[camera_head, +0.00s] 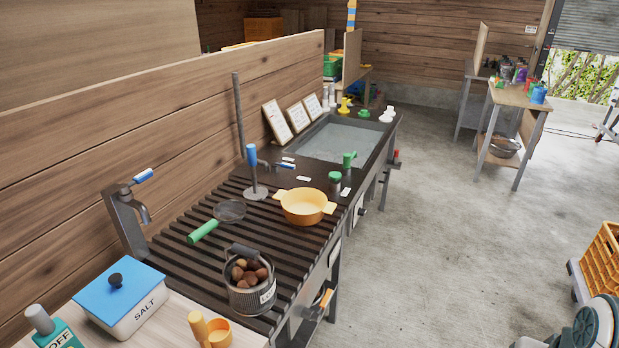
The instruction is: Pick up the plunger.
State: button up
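A tool that looks like the plunger (252,156) stands upright on the dark slatted rack (190,262). It has a blue grip on top, a thin grey shaft and a round pale grey foot. It is just left of and behind a yellow two-handled pot (304,205). A strainer (230,211) with a green handle lies in front of it to the left. The tap behind partly overlaps its outline. My gripper is not in view, and nothing is seen holding the plunger.
A metal bucket of chestnuts (250,292) stands at the rack's front. A tap (125,222), a tall thin pipe (238,115) and a wooden wall (130,140) line the left side. A salt box (120,300) is nearer. Open concrete floor (440,240) lies right of the bench.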

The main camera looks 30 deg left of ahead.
aim_at(254, 192)
jog(key=z, duration=0.1)
jog(key=i, duration=0.9)
jog(key=u, duration=0.4)
jog(key=i, duration=1.4)
jog(key=u, duration=1.65)
jog(key=i, duration=0.8)
jog(key=u, duration=0.8)
